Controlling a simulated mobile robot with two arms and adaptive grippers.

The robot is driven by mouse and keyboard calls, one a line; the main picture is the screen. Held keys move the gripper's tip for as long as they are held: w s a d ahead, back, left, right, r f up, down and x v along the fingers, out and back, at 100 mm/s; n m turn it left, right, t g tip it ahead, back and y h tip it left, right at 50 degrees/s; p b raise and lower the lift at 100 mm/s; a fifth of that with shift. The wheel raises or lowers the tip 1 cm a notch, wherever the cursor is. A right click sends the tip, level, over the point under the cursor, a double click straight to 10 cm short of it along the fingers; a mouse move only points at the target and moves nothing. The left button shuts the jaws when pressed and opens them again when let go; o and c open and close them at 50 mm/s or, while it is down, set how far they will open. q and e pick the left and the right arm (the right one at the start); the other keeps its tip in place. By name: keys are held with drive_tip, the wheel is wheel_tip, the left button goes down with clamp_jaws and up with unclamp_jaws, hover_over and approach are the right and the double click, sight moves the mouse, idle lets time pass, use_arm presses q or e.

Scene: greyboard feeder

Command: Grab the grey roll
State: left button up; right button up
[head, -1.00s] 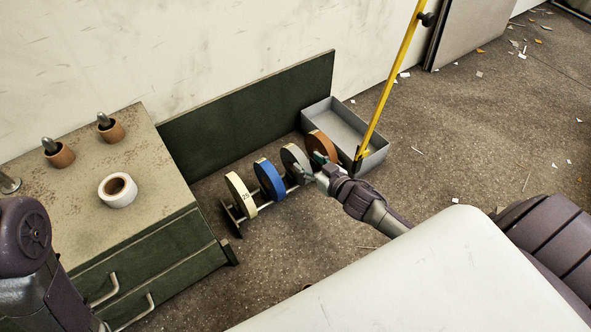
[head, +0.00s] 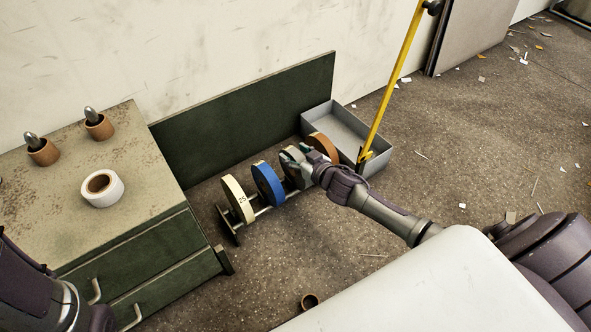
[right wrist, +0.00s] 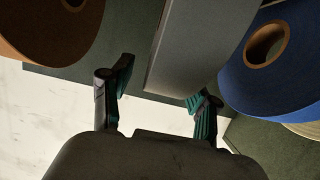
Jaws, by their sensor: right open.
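The grey roll (right wrist: 200,45) hangs on the rack between the blue roll (head: 268,184) and the brown roll (head: 324,147). In the head view my right gripper (head: 297,158) covers much of the grey roll. In the right wrist view my right gripper (right wrist: 161,82) is open, with one finger on each side of the grey roll's lower edge. The left finger is apart from the roll. I cannot tell if the right finger touches it. My left gripper is out of view; only part of my left arm shows.
A cream roll (head: 238,200) sits at the rack's near end. A grey bin (head: 372,166) and a yellow pole (head: 393,80) stand just right of the rack. A green cabinet (head: 150,272) with a white roll (head: 102,188) on top is at left. Open floor lies at right.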

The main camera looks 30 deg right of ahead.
clamp_jaws()
drive_tip(key=shift+r, duration=0.15)
idle(0.4)
